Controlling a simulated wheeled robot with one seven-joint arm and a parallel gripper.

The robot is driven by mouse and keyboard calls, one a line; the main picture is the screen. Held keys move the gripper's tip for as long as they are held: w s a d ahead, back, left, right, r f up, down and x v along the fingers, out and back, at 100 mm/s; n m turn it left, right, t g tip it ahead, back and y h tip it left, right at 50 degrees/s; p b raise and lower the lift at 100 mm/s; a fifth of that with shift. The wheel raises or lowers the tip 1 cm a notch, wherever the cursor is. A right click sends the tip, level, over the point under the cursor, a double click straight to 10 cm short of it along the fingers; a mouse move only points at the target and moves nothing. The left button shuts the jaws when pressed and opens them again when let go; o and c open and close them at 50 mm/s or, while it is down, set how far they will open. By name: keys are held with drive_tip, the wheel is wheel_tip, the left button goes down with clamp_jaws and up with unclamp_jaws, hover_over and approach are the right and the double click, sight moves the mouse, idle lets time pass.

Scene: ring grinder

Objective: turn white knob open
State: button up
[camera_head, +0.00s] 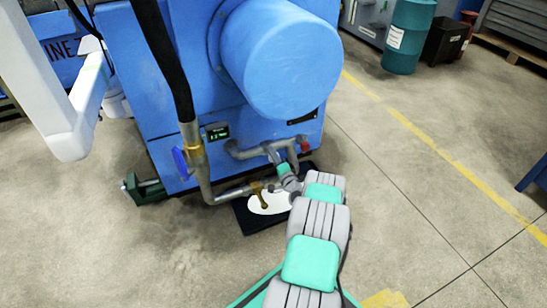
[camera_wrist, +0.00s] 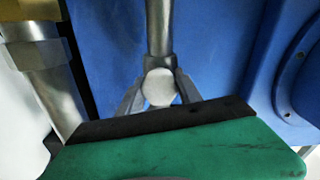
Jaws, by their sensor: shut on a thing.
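The white knob (camera_wrist: 159,87) shows in the wrist view as a pale round end on a grey metal pipe. My gripper (camera_wrist: 159,92) has one finger on each side of it and is shut on it. In the head view my gripper (camera_head: 273,152) is low at the front of the blue machine (camera_head: 180,75), by its grey pipes. The knob cannot be made out there, as my gripper and the pipework cover that spot. How far the knob is turned cannot be told.
A blue-handled valve (camera_head: 180,162) on a brass fitting and a brass tap (camera_head: 260,190) are left of my gripper. A small red part (camera_head: 304,146) is close on its right. A black tray (camera_head: 243,218) with a white puddle lies below. Floor at right is clear.

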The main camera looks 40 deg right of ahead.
drive_tip(key=m, duration=0.5)
drive_tip(key=shift+m, duration=0.3)
idle(0.4)
drive_tip(key=o, duration=1.4)
drive_tip(key=shift+c, duration=0.2)
drive_tip(key=p+v, duration=0.3)
drive_tip(key=v, duration=0.5)
